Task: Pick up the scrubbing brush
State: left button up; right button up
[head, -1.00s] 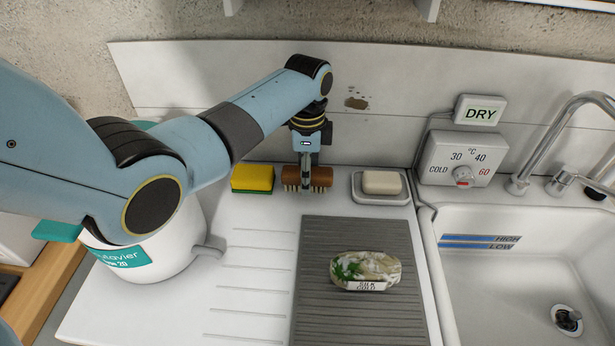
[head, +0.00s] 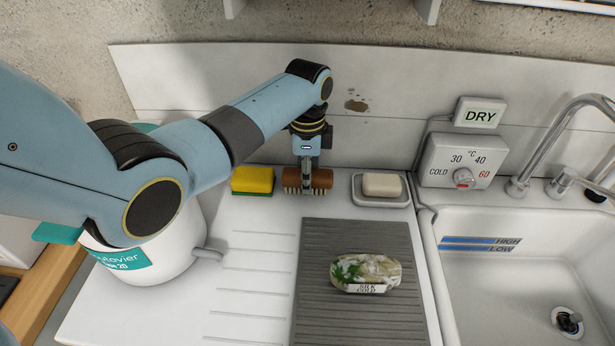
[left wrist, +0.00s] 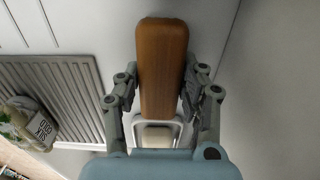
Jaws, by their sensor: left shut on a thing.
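The scrubbing brush (head: 321,179) has a brown wooden back and pale bristles. It is at the back of the white draining board, between the sponge and the soap dish. My left gripper (head: 306,186) points down over it and is shut on its middle. In the left wrist view the brush's wooden back (left wrist: 161,70) lies between the two fingers of my left gripper (left wrist: 160,100). I cannot tell whether the bristles touch the board. My right gripper is not in view.
A yellow and green sponge (head: 252,180) is close left of the brush. A soap dish (head: 382,200) with a bar of soap (head: 382,184) is to the right. A patterned packet (head: 366,272) lies on the grey ridged mat (head: 325,310). The sink (head: 500,270) is at right.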

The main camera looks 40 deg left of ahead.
pick_arm(q)
jog(key=shift+r, duration=0.65)
notch_tip(320, 180, up, 3)
jog(key=shift+f, duration=0.1)
jog(key=s+d+r, duration=0.3)
jog(key=d+r, duration=0.4)
jog(key=d, duration=0.4)
jog(key=shift+s+b, duration=0.35)
jog(key=shift+s, duration=0.05)
jog(key=o, duration=0.6)
jog(key=shift+c, duration=0.2)
jog(key=c, duration=0.4)
jog(key=shift+a, duration=0.1)
